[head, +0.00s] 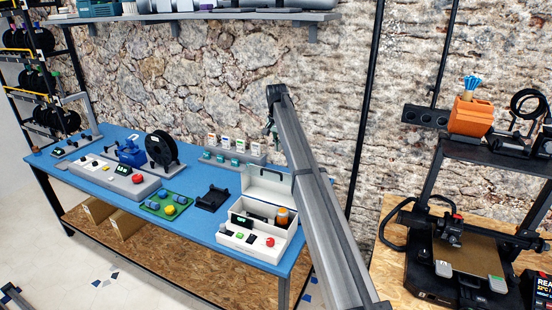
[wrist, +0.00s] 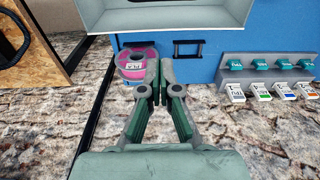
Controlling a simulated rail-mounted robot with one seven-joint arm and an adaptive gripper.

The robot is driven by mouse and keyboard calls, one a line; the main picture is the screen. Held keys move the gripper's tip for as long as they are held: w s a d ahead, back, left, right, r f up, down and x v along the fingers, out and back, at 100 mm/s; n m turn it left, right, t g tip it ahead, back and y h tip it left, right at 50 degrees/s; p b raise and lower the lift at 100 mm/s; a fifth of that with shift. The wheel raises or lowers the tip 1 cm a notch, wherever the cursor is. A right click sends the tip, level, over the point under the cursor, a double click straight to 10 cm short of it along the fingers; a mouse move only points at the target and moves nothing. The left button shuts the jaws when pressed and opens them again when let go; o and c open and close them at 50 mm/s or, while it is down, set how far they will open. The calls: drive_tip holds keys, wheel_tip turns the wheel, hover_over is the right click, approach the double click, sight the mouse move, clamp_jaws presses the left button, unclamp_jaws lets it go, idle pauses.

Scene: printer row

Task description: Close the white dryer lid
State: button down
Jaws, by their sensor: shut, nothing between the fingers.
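The white dryer (head: 262,246) stands at the right end of the blue bench, with an orange-topped item and dark parts inside. Its white lid (head: 265,187) stands raised at the back, so the box is open. In the wrist view a pale edge, which looks like the lid (wrist: 165,28), crosses the top of the picture. My gripper (head: 271,132) is above and behind the lid, partly hidden by my arm. In the wrist view my gripper (wrist: 158,62) is shut and empty, its fingertips together and apart from the pale edge.
A pink spool (wrist: 133,64) lies near my fingertips in the wrist view, beside a black bracket (wrist: 188,48). A rack of small cartridges (head: 235,152) stands left of the lid. The stone wall (head: 215,75) is close behind. A printer (head: 460,262) stands at right.

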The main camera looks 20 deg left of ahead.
sight(276, 176)
drive_tip(key=f+p, duration=0.1)
drive_tip(key=f, duration=0.2)
drive_tip(key=f+p, duration=0.1)
drive_tip(key=f, duration=0.2)
drive_tip(key=f+p, duration=0.1)
drive_tip(key=f, duration=0.2)
drive_tip(key=shift+w, duration=0.35)
drive_tip(key=s+p, duration=0.1)
drive_tip(key=s+r, duration=0.1)
drive_tip(key=s, duration=0.1)
drive_tip(key=shift+s+p, duration=0.15)
drive_tip(key=shift+p, duration=0.2)
drive_tip(key=shift+s+a+f, duration=0.1)
drive_tip(key=shift+s, duration=0.15)
